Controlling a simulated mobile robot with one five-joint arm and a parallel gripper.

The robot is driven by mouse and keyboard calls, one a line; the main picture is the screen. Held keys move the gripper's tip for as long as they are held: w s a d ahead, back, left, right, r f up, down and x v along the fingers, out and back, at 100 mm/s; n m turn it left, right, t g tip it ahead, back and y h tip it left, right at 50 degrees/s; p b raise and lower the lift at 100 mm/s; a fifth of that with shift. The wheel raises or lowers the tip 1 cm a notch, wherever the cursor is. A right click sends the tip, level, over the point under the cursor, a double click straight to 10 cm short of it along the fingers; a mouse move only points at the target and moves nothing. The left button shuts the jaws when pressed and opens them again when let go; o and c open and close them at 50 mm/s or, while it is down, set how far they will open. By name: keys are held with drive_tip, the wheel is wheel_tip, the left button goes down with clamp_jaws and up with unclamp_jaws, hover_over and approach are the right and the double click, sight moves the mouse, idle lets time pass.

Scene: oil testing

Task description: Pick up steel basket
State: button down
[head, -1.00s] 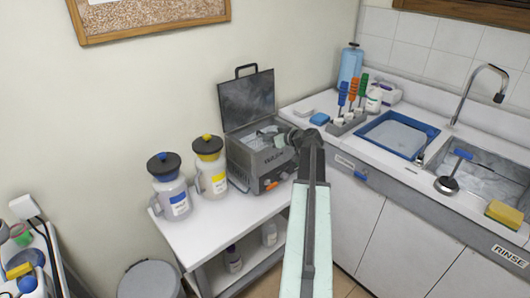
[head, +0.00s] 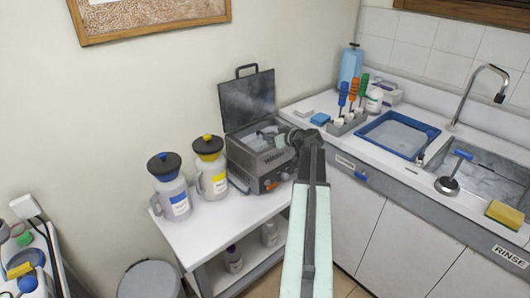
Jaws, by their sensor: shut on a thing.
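The steel basket (head: 266,143) shows only as a small light-grey patch inside the open grey metal bath (head: 247,165). The bath stands on a white cart with its dark lid (head: 247,100) raised at the back. My gripper (head: 277,137) reaches over the bath's right side and is shut on the basket. My own arm and wrist hide the fingertips and much of the basket. I cannot tell whether the basket is clear of the bath's floor.
Two jugs, one blue-labelled (head: 171,190) and one yellow-labelled (head: 211,170), stand left of the bath. The sink counter (head: 300,112) is close on the right, with a blue-rimmed tray (head: 432,131), colour-handled tools (head: 353,94) and a tap (head: 484,71). A bin (head: 150,278) stands on the floor.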

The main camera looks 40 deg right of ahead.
idle(0.5)
wheel_tip(320, 180, up, 18)
drive_tip(key=p, duration=1.8)
